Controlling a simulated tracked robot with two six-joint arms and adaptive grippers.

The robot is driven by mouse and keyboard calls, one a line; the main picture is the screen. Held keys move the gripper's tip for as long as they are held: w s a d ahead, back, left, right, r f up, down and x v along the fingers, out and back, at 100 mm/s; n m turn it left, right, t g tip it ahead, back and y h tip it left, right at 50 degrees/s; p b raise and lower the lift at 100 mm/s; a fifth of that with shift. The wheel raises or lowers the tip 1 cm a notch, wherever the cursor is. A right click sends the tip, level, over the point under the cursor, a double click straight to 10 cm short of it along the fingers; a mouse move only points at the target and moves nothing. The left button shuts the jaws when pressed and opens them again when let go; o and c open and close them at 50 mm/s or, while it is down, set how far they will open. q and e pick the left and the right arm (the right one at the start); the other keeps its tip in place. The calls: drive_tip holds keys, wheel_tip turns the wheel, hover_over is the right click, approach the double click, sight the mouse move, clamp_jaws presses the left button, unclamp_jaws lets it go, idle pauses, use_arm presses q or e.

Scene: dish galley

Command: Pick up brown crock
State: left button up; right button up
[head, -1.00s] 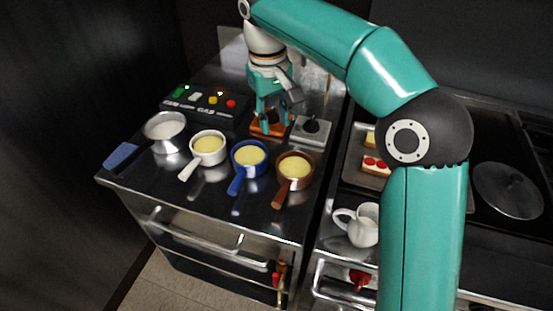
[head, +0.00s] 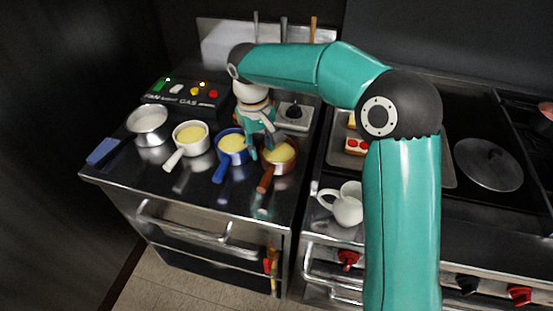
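The brown crock (head: 279,163) stands at the right end of a row of pans on the steel counter, with pale yellow filling and its handle pointing toward the front left. My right gripper (head: 262,149) reaches down from behind at the crock's back left rim, beside the blue crock. Its fingers look apart, with one in the gap between the blue and brown crocks. The gripper hides part of the brown crock's rim, and I cannot tell whether it touches. My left gripper is not in view.
A blue crock (head: 233,149), a white crock (head: 191,140) and a steel pan (head: 149,125) stand to the left. A control box (head: 186,98) is behind them. A white jug (head: 345,205) stands on the right. The counter's front strip is clear.

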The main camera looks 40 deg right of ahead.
sight(263, 156)
drive_tip(key=f, duration=0.3)
drive_tip(key=shift+d+f, duration=0.1)
drive_tip(key=shift+d, duration=0.1)
drive_tip(key=shift+c, duration=0.3)
drive_tip(key=shift+s, duration=0.1)
clamp_jaws()
